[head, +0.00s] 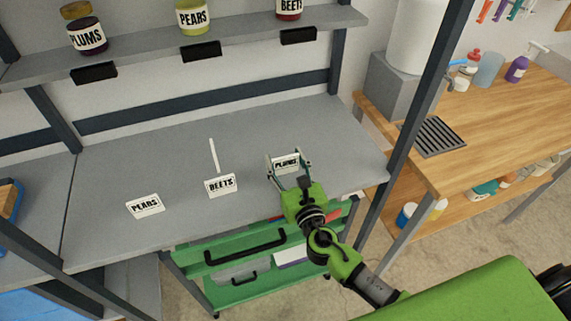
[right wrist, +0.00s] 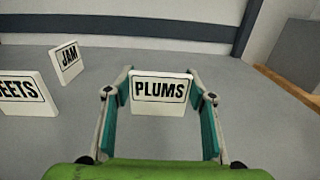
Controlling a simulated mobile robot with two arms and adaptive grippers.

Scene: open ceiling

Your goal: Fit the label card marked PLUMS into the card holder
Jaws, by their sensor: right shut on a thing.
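The white PLUMS label card (head: 286,163) is upright between the fingers of my right gripper (head: 289,158), above or at the grey worktop; I cannot tell whether it touches. In the right wrist view the PLUMS card (right wrist: 159,92) faces the camera, with a finger of my right gripper (right wrist: 160,98) at each side edge. A black card holder (head: 94,73) is on the shelf's front edge below the PLUMS jar (head: 87,36), far up and left of the gripper. No card shows in it. My left gripper is not in view.
On the worktop (head: 110,180) are the PEARS card (head: 145,206), the BEETS card (head: 220,185) and the JAM card (right wrist: 66,62). Black holders (head: 201,51) and (head: 298,36) sit below the PEARS and BEETS jars. A dark post (head: 415,95) stands right of the gripper.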

